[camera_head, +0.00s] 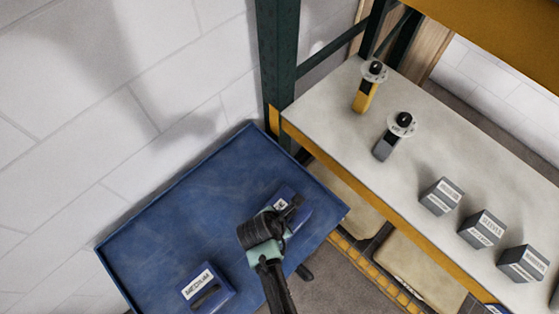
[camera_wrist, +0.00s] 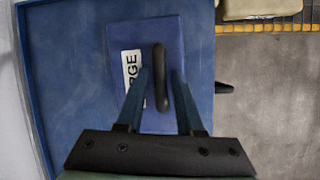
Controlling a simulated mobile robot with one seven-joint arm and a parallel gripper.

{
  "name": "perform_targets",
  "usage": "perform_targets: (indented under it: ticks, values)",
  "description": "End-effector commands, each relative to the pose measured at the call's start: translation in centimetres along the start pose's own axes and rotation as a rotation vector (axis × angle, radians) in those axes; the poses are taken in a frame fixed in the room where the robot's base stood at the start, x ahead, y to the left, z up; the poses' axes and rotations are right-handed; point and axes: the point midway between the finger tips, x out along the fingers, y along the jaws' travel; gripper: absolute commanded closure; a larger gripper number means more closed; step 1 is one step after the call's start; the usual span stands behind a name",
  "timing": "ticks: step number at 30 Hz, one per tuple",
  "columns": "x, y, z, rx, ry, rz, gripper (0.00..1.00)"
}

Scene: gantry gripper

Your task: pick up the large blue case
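The large blue case (camera_wrist: 172,38) lies on the blue tray table (camera_head: 180,200). In the wrist view its white label shows the letters "RGE", with the rest hidden by a finger. A dark upright handle (camera_wrist: 160,85) stands on the case. My gripper (camera_wrist: 161,71) is open, with one finger on each side of the handle and a gap to both. I cannot tell how high the fingertips are above the lid. In the head view my gripper covers part of the case (camera_head: 302,217).
A blue case labelled MEDIUM (camera_head: 215,299) lies on the same tray, nearer the front. A shelf (camera_head: 350,130) to the right holds yellow and grey tools and several grey boxes (camera_head: 483,230). A green upright post (camera_head: 277,60) stands at the tray's back corner.

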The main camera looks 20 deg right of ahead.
Motion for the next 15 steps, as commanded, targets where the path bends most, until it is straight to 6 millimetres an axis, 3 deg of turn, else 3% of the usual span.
perform_targets:
  ticks: [10, 15]
  values:
    - [0.48, 0.04, 0.01, 0.0, 0.0, 0.002, 0.66]
    - [0.47, 0.04, 0.0, 0.0, 0.0, 0.002, 0.96]
